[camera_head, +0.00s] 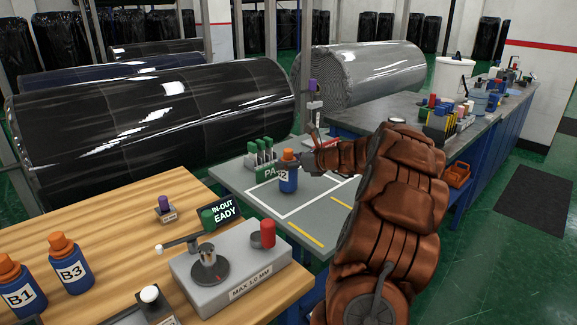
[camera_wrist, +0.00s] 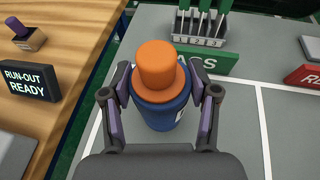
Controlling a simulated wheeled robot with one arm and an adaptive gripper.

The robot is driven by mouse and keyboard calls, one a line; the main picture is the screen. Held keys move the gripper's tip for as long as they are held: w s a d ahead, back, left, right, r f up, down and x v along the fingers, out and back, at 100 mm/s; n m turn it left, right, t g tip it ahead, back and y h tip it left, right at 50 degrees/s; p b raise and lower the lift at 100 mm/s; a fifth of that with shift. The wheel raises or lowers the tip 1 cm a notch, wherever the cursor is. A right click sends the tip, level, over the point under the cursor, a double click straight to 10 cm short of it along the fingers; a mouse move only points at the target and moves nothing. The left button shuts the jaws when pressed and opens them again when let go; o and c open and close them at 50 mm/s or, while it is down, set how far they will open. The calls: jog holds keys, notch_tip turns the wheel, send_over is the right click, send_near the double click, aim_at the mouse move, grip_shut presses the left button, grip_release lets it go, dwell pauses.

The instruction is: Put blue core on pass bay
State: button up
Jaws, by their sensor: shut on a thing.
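The blue core (camera_head: 288,181) has an orange knobbed top and a white label ending in 2. My gripper (camera_head: 302,162) is shut on it; in the wrist view one finger of my gripper (camera_wrist: 160,92) is on each side of the blue core (camera_wrist: 158,112). The core is upright over the grey table, at the white-outlined pass bay (camera_head: 312,198), in front of its green sign (camera_head: 266,173). The core hides part of that sign. I cannot tell whether its base touches the surface.
Green-topped pegs in a rack (camera_head: 260,153) stand behind the sign. A red sign (camera_wrist: 303,76) is to the right. Blue cores B1 (camera_head: 20,290) and B3 (camera_head: 72,265) and a grey gauge (camera_head: 232,272) stand on the wooden table. Large wrapped rolls (camera_head: 150,120) lie behind.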

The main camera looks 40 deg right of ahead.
jog(key=shift+f, duration=0.5)
jog(key=shift+f, duration=0.1)
jog(key=o, duration=1.4)
jog(key=shift+f, duration=0.1)
jog(key=shift+s+r, duration=0.15)
jog(key=shift+r, duration=0.05)
jog(key=v, duration=1.1)
jog(key=shift+s, duration=0.35)
jog(key=shift+d+r, duration=0.1)
